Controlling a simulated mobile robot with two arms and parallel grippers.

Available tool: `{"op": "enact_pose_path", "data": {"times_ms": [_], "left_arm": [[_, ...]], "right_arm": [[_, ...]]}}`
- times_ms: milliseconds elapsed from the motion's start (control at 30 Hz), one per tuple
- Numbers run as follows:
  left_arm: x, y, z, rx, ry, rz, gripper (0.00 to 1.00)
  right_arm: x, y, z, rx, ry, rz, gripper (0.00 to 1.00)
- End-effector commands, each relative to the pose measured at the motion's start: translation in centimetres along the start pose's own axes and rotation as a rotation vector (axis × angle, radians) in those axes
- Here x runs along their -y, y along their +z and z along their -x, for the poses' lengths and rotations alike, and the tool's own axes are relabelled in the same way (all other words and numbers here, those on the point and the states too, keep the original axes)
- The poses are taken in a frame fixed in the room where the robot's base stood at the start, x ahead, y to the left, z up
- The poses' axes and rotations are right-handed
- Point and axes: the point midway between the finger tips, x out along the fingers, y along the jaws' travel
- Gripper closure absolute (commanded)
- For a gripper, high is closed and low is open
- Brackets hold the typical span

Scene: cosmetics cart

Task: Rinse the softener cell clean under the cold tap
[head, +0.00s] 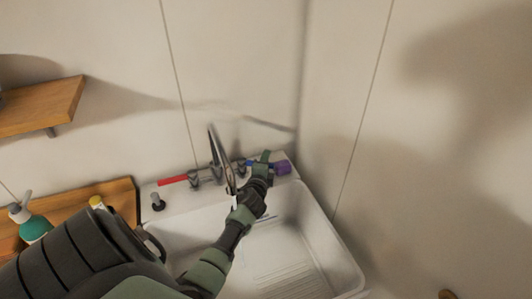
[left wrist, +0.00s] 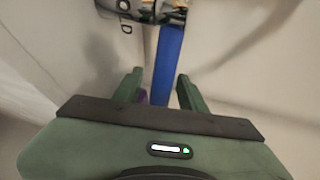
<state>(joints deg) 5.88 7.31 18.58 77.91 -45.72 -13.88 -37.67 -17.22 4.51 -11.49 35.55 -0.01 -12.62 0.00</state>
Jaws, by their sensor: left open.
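The tap (head: 216,150) stands at the back of the white sink, with a red lever to its left. The blue cold lever (left wrist: 168,62) reaches between the two fingers of my left gripper (left wrist: 158,78), which is open; I cannot tell whether they touch it. In the head view, my left gripper (head: 265,160) is at the right side of the tap and hides most of the blue lever. A purple object (head: 283,168) lies on the back right rim; I cannot tell whether it is the softener cell. My right gripper is out of view.
The sink basin (head: 310,215) looks empty where visible, with a ribbed floor. A red lever (head: 173,181) and a small dark knob (head: 157,201) are on the back rim. A teal bottle (head: 35,229) stands on the left. A wooden shelf (head: 45,107) juts from the left wall.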

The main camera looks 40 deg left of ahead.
Motion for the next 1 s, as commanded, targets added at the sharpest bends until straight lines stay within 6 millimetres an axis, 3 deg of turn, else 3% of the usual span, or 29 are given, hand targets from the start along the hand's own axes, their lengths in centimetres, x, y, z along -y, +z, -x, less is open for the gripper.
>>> {"op": "enact_pose_path", "data": {"times_ms": [400, 1000], "left_arm": [[-0.1, 0.1, 6.2, 0.001, 0.001, 0.000, 0.59], [0.0, 0.1, 6.8, 0.001, 0.000, 0.000, 0.59]], "right_arm": [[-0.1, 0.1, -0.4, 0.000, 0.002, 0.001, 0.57], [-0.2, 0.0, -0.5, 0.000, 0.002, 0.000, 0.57]]}}
